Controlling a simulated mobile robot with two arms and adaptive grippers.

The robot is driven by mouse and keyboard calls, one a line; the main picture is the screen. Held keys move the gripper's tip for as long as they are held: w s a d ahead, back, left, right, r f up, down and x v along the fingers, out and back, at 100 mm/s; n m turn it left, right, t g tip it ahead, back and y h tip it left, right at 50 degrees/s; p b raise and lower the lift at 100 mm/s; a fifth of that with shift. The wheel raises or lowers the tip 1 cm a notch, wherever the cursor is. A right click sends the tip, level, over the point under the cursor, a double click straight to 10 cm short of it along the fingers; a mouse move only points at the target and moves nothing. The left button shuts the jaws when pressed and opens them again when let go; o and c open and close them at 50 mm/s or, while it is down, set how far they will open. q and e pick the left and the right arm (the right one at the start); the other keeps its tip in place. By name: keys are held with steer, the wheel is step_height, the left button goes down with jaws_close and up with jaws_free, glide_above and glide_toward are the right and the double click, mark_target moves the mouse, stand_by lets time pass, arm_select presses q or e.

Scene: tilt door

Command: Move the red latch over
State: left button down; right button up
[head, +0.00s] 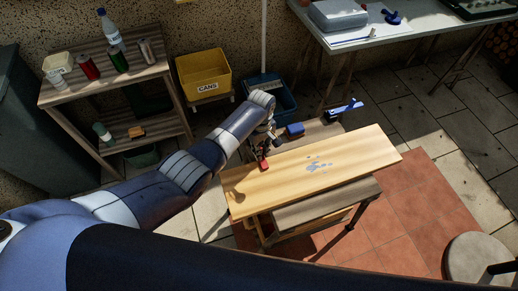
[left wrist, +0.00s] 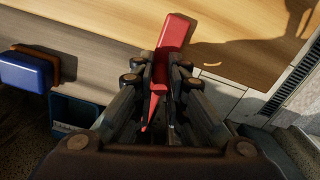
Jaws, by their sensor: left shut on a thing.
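The red latch (head: 264,163) is a small red piece at the far edge of the light wooden door panel (head: 335,165), left of the panel's middle. My left gripper (head: 268,146) reaches down to it from the far side. In the left wrist view the red latch (left wrist: 174,38) runs from above the wood down between the fingers of my left gripper (left wrist: 160,75). The fingers are shut on it. Its lower part is partly hidden by the fingers. My right gripper is not in view.
A blue block (head: 295,129) and a blue-and-black tool (head: 345,109) lie behind the panel. A yellow bin (head: 205,72), a blue bin (head: 283,97) and a shelf (head: 100,70) with bottles and cans stand at the back. A round stool (head: 468,256) is at lower right.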

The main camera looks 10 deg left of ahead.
arm_select(q)
steer(key=shift+s+d, duration=0.15)
steer(key=shift+s, duration=0.05)
steer(key=c, duration=1.6)
jaws_free()
steer(key=shift+o, duration=0.2)
steer(key=shift+w, duration=0.1)
step_height(320, 180, up, 12)
